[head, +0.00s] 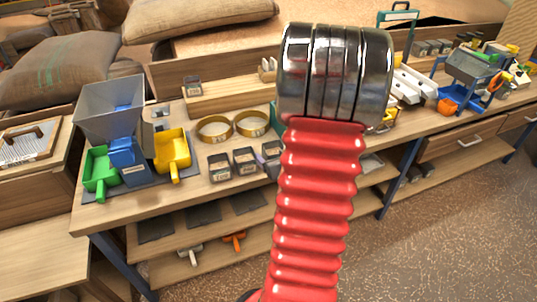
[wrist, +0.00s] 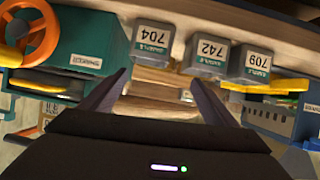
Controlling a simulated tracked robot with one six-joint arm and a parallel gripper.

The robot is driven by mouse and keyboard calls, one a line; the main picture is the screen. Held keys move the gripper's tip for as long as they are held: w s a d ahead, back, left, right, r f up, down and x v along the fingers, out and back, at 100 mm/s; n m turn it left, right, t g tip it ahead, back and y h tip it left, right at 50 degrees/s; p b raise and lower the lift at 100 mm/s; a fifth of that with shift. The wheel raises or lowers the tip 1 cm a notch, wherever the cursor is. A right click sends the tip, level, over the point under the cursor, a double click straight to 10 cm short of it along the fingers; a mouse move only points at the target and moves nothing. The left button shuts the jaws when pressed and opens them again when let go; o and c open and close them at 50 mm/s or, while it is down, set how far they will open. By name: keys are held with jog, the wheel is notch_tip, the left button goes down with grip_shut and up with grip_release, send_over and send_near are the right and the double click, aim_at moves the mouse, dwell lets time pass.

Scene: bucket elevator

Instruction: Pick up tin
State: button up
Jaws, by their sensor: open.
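In the head view several small dark tins stand in a row on the bench top, among them a left one (head: 220,166), a middle one (head: 245,161) and a right one (head: 271,151) beside my red arm. In the wrist view, three grey tins with green-and-white sample labels show along the top: 704 (wrist: 153,39), 742 (wrist: 206,56) and 709 (wrist: 249,64). My gripper (wrist: 160,77) is open and empty, its two dark fingers spread below the tins in the picture. The fingers do not show in the head view.
Left on the bench stands a grey hopper (head: 110,105) with a green scoop tray (head: 100,172) and a yellow one (head: 172,152). Two brass rings (head: 214,129) lie behind the tins. A teal machine with an orange wheel (wrist: 42,38) is at the wrist view's left.

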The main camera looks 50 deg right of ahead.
jog(key=shift+s+d+f+m+t, duration=0.15)
jog(key=shift+s+d+f, duration=0.3)
jog(key=shift+s, duration=0.1)
jog(key=shift+s+d+f+m+t, duration=0.15)
jog(key=shift+s+d+f, duration=0.2)
jog(key=shift+s, duration=0.2)
send_near(271, 146)
jog(key=shift+x, duration=2.35)
jog(key=shift+w, duration=0.15)
jog(key=shift+x, duration=2.65)
jog(key=shift+c, duration=0.7)
jog(key=c, duration=1.1)
